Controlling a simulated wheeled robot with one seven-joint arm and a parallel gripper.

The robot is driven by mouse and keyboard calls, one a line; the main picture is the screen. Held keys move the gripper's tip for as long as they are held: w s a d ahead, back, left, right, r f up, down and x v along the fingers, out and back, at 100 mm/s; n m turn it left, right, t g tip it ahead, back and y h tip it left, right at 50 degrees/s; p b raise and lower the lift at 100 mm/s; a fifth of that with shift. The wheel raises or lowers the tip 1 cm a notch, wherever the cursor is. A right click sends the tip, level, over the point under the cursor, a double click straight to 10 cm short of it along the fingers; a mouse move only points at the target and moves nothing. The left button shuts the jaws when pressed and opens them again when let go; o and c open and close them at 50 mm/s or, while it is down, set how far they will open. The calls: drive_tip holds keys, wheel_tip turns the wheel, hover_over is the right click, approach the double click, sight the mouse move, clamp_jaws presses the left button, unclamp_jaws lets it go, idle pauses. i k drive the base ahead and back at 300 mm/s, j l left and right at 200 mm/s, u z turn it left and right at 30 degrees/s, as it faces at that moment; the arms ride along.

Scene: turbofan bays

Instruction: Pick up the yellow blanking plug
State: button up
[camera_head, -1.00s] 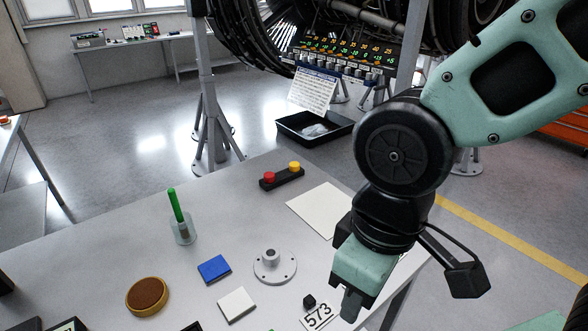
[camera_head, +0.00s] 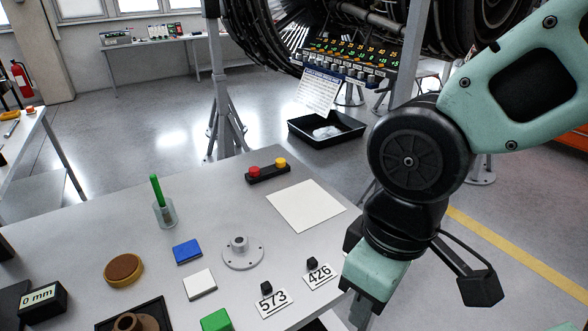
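The yellow blanking plug (camera_head: 280,162) stands at the right end of a small black holder (camera_head: 268,176) on the grey table. A red plug (camera_head: 253,171) stands beside it at the left end. My gripper (camera_head: 360,316) hangs over the near right edge of the table, well apart from the plug and nearer to me. Its fingers are mostly hidden behind its own body and the frame's lower edge, so its opening does not show.
A white sheet (camera_head: 306,206) lies between the holder and my arm. A grey flanged disc (camera_head: 242,253), a blue block (camera_head: 187,251), a white block (camera_head: 199,284) and number cards (camera_head: 273,303) lie nearer. A glass with a green stick (camera_head: 164,212) stands left. A black tray (camera_head: 327,129) is beyond the table.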

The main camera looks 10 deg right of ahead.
sight(281, 163)
drive_tip(key=l+u, duration=0.25)
drive_tip(key=l, duration=0.4)
drive_tip(key=l+u, duration=0.2)
drive_tip(key=l, duration=0.45)
drive_tip(key=l+u, duration=0.25)
drive_tip(key=l, duration=0.4)
drive_tip(key=k+l+u, duration=0.2)
drive_tip(key=l, duration=0.4)
drive_tip(key=i+l+u, duration=0.25)
drive_tip(key=l, duration=0.25)
drive_tip(key=l+u, duration=0.25)
drive_tip(key=l, duration=0.25)
drive_tip(key=i+l+u, duration=0.25)
drive_tip(key=l, duration=0.3)
drive_tip(key=i+l+u, duration=0.2)
drive_tip(key=i+l, duration=0.2)
drive_tip(key=l, duration=0.2)
drive_tip(key=i+l+u, duration=0.1)
drive_tip(key=l, duration=0.25)
drive_tip(key=i, duration=0.1)
